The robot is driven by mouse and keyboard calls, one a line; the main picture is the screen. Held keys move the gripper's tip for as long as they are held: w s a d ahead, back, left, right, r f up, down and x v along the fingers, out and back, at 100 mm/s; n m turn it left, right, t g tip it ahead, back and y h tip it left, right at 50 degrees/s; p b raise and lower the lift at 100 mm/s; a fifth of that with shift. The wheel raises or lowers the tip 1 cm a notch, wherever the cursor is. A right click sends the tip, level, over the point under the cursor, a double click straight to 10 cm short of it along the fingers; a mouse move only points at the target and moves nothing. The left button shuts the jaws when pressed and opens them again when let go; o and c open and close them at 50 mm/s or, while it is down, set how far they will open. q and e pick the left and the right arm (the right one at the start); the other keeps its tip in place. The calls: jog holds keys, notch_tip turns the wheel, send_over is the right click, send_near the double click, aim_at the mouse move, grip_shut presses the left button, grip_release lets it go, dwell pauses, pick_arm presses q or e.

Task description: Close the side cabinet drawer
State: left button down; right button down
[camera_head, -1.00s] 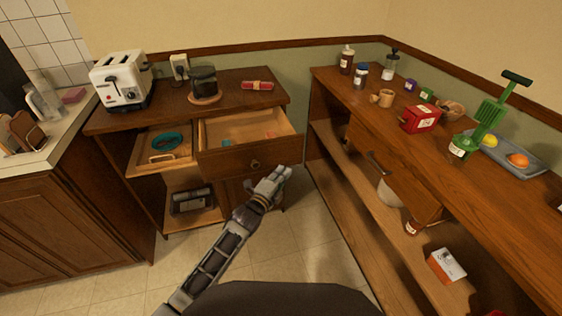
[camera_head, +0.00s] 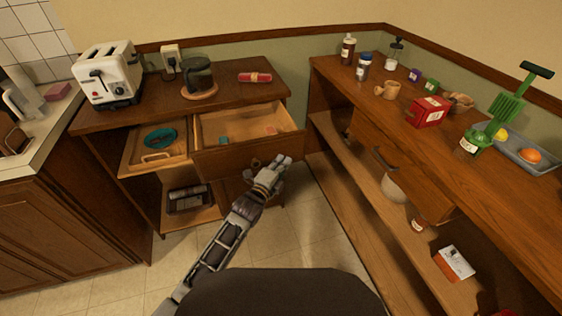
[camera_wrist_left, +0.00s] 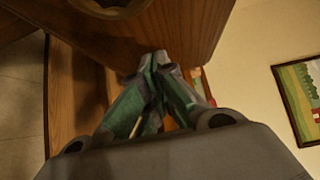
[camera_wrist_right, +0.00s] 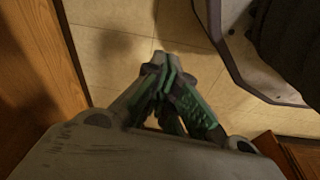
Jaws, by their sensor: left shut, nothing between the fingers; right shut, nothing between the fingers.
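The side cabinet (camera_head: 235,95) stands at the back left, under the toaster. Its wooden drawer (camera_head: 225,158) is pulled out and open at the top. Small blue and orange items lie inside. My left gripper (camera_head: 283,162) is shut and empty at the right part of the drawer front, beside the round knob (camera_head: 256,163). In the left wrist view, the shut fingertips (camera_wrist_left: 152,58) are close to the wooden front (camera_wrist_left: 165,28); contact cannot be told. My right gripper (camera_wrist_right: 160,60) is shut and empty above the floor, outside the head view.
Left of the drawer, a pulled-out tray (camera_head: 135,165) holds a teal ring. The toaster (camera_head: 105,75) and coffee pot (camera_head: 198,76) stand on top. Tiled floor (camera_head: 300,230) lies clear between.

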aim_at(265, 127)
jog(key=shift+s+f, duration=0.1)
jog(key=shift+s, duration=0.15)
pick_arm(q)
jog(key=shift+w, duration=0.1)
pick_arm(e)
jog(key=shift+s+f, duration=0.2)
jog(key=shift+s, duration=0.05)
